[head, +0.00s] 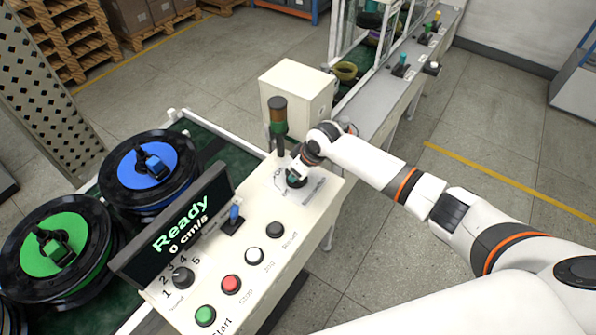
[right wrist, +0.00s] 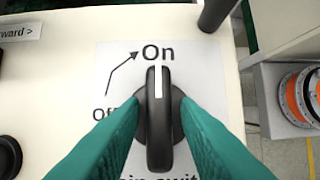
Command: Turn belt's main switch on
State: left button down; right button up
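The main switch is a black rotary knob (right wrist: 158,118) on the control panel (head: 262,262). In the right wrist view its white line points straight up at the "On" label (right wrist: 158,53); "Off" is at the left, partly covered. My right gripper (right wrist: 160,108) has one teal finger on each side of the knob's raised bar, with a narrow gap on both sides, so it looks open around it. In the head view this gripper (head: 296,177) is over the panel's far end and hides most of the switch. The panel display (head: 180,225) reads "Ready, 0 cm/s". My left gripper is out of view.
A signal lamp post (head: 279,118) stands close beside my right gripper. The panel also has a blue-tipped lever (head: 234,215), a speed knob (head: 181,278) and green, red, white and black buttons. Blue (head: 148,173) and green (head: 53,247) spools lie at the left.

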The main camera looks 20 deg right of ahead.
jog(key=shift+o, duration=0.6)
jog(key=shift+r, duration=0.15)
jog(key=b+v, duration=0.3)
jog(key=v, duration=0.8)
jog(key=shift+s+r, duration=0.15)
jog(key=shift+r, duration=0.2)
